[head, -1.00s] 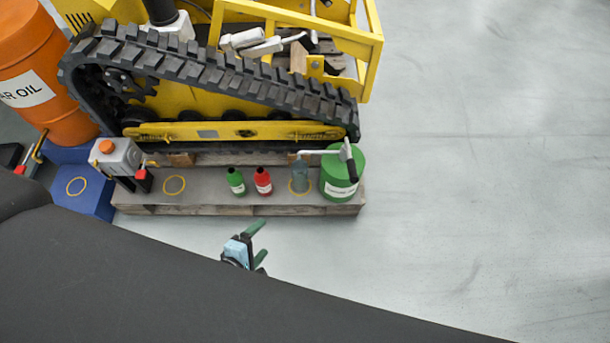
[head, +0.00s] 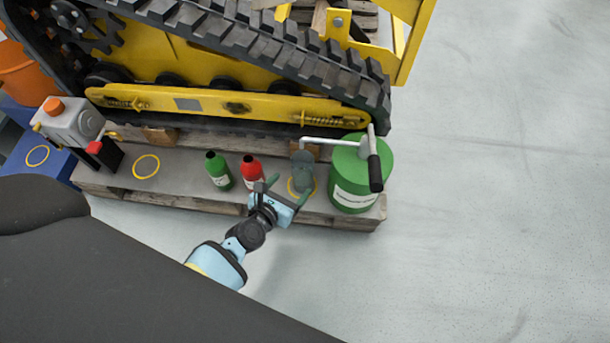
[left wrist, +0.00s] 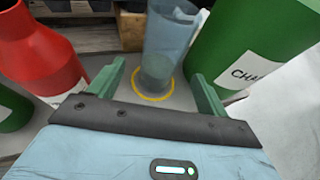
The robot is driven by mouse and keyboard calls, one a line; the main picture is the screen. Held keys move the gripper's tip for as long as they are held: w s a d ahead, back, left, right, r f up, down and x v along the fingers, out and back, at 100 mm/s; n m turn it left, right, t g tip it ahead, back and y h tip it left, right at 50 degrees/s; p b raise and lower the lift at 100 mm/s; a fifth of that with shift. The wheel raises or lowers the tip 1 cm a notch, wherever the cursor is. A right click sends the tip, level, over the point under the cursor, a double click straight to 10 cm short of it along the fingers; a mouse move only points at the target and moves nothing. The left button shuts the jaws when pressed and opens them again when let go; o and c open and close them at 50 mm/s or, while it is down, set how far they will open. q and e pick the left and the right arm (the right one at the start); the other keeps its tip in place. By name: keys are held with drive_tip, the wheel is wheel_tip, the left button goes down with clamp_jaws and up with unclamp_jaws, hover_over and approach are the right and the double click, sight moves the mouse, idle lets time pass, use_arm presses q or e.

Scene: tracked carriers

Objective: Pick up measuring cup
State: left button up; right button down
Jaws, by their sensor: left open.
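The measuring cup (head: 302,170) is a translucent grey-blue vessel standing upright inside a yellow ring on the wooden pallet (head: 120,178). It also shows in the left wrist view (left wrist: 170,45), just beyond and between my fingers. My left gripper (head: 285,190) is open and empty, close in front of the cup, its green fingers pointing at it. In the left wrist view the left gripper (left wrist: 155,90) has its two fingers spread, one on either side of the cup's line. My right gripper is not in view.
A green canister (head: 365,175) with a crank handle stands close right of the cup. A red bottle (head: 251,170) and a green bottle (head: 218,170) stand to its left. The tracked carrier (head: 240,105) rises behind. The floor at right is clear.

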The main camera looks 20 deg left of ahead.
sight(297, 180)
use_arm(q)
drive_tip(key=shift+w+f, duration=0.1)
drive_tip(key=shift+w, duration=0.25)
drive_tip(key=shift+b+x, duration=0.5)
drive_tip(key=shift+x, duration=0.35)
drive_tip(key=shift+w, duration=0.15)
drive_tip(key=b+x, duration=0.2)
drive_tip(key=x, duration=0.2)
drive_tip(key=shift+d+f, duration=0.2)
drive_tip(key=shift+w+f+b, duration=0.1)
drive_tip(key=shift+w+b, duration=0.2)
drive_tip(key=shift+w, duration=0.2)
drive_tip(key=c, duration=1.3)
drive_tip(key=shift+o, duration=0.2)
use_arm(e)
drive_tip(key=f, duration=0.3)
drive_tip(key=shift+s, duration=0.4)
use_arm(q)
drive_tip(key=shift+r, duration=0.25)
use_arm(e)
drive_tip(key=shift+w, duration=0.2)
